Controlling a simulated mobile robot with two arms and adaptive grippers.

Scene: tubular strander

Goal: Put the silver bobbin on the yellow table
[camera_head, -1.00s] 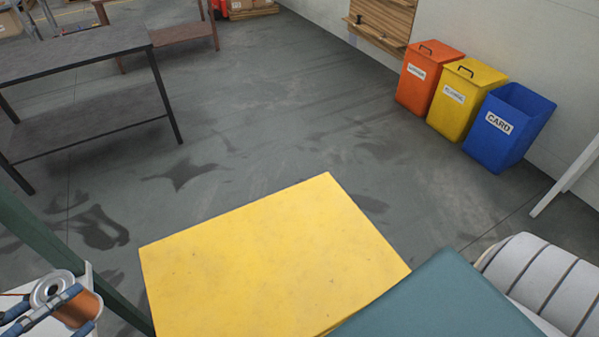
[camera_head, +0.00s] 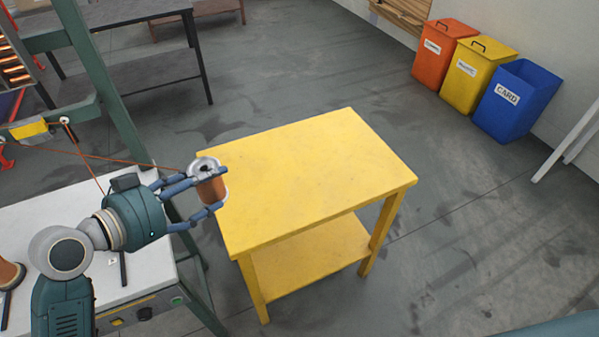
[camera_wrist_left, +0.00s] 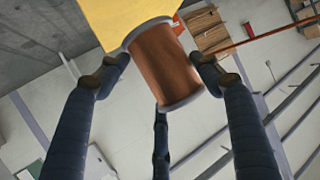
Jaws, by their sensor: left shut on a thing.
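The silver bobbin (camera_head: 208,180), with silver flanges and copper-coloured wire wound on it, is in my left gripper (camera_head: 218,190). The blue fingers are shut around its sides. It also shows between the fingers in the left wrist view (camera_wrist_left: 164,65). In the head view the bobbin is at the left edge of the yellow table (camera_head: 310,170) and overlaps it in the picture; I cannot tell whether they touch. The yellow tabletop is bare and has a lower shelf. My right gripper is not in view.
A white machine bench (camera_head: 60,230) with a green frame (camera_head: 95,90) stands left of the table. A copper wire runs towards the bobbin. A dark table (camera_head: 140,15) is behind. Orange, yellow and blue bins (camera_head: 512,105) stand at the back right. The floor right of the table is clear.

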